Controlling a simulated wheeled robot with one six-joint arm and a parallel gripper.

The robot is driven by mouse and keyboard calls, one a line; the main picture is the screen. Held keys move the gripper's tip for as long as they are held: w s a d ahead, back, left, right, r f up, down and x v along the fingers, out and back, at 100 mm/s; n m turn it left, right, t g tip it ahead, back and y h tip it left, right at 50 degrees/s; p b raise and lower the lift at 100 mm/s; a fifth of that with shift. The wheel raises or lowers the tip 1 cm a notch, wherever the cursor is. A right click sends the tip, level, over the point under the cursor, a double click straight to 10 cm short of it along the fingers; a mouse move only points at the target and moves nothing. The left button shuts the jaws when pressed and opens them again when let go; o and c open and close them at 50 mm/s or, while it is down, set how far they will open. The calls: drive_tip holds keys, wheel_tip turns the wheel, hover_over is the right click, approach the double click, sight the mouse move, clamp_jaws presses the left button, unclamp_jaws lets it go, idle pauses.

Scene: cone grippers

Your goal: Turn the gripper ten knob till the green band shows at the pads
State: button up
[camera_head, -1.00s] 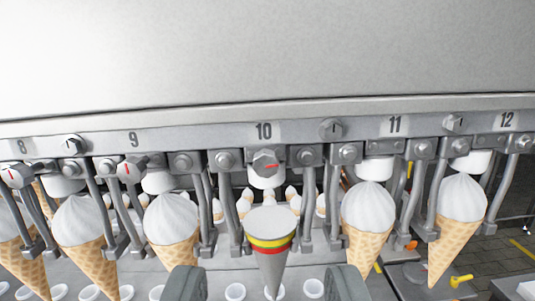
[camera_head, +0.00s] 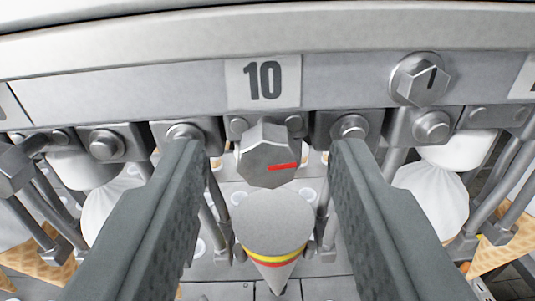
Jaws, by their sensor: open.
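The gripper ten knob (camera_head: 266,156) is a grey faceted knob with a red mark pointing right, just below the "10" label (camera_head: 263,81). My gripper (camera_head: 262,165) is open, with one dark grey finger on each side of the knob and a gap to it on both sides. Below the knob hangs a grey cone (camera_head: 272,222) with a yellow band (camera_head: 277,257) and a red band under it. No green band shows on the cone. Metal arms stand beside the cone; their pads are partly hidden by my fingers.
A second knob (camera_head: 420,79) with a dark mark sits on the rail at upper right. White-topped cones hang at left and at right (camera_head: 434,194). Metal blocks and rods line the rail close to both of my fingers.

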drive_tip(key=shift+c, duration=0.2)
clamp_jaws()
drive_tip(key=shift+n, duration=1.8)
drive_tip(key=shift+o, duration=0.2)
unclamp_jaws()
drive_tip(key=shift+s, duration=0.1)
